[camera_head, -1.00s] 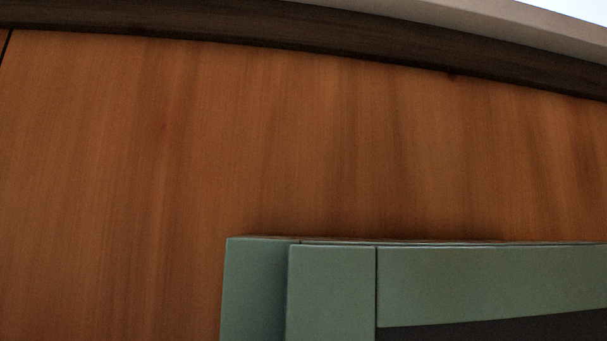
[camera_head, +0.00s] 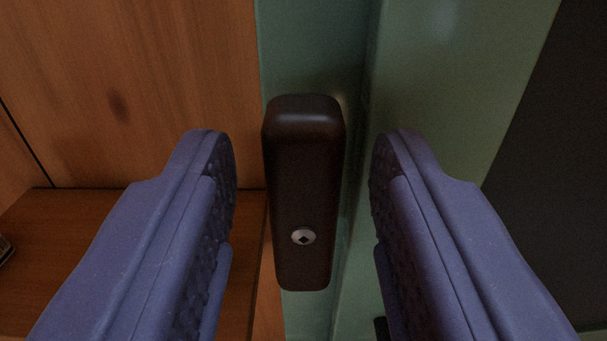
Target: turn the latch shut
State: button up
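The latch (camera_head: 303,180) is a dark brown rounded bar with a small silver screw near its lower end. It stands upright in the middle of the view, in front of the green frame. My gripper (camera_head: 303,160) has two blue fingers with ribbed inner pads. The fingers are open, one on each side of the latch, with a visible gap on both sides. How far the fingertips reach in depth beside the latch is hard to tell.
The green frame (camera_head: 430,130) runs up behind the latch, with a dark panel (camera_head: 555,170) to its right. A wooden wall (camera_head: 130,80) and a brown wooden surface (camera_head: 120,225) lie to the left. A small dark object sits at the left edge.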

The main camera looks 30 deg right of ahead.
grip_shut()
jog(key=shift+a+n, duration=0.1)
jog(key=shift+n, duration=0.3)
jog(key=n, duration=0.1)
jog(key=n+b, duration=0.1)
jog(key=n, duration=0.1)
jog(key=shift+w+a+f+n+b, duration=0.2)
jog(key=shift+a+n+b, duration=0.1)
jog(key=shift+n, duration=0.1)
jog(key=n, duration=0.4)
jog(key=f+n, duration=0.1)
jog(key=n, duration=0.8)
jog(key=shift+w+a+f, duration=0.25)
jog(key=shift+w+a, duration=0.1)
jog(key=shift+a, duration=0.05)
jog(key=shift+f+n, duration=0.1)
jog(key=shift+n, duration=0.2)
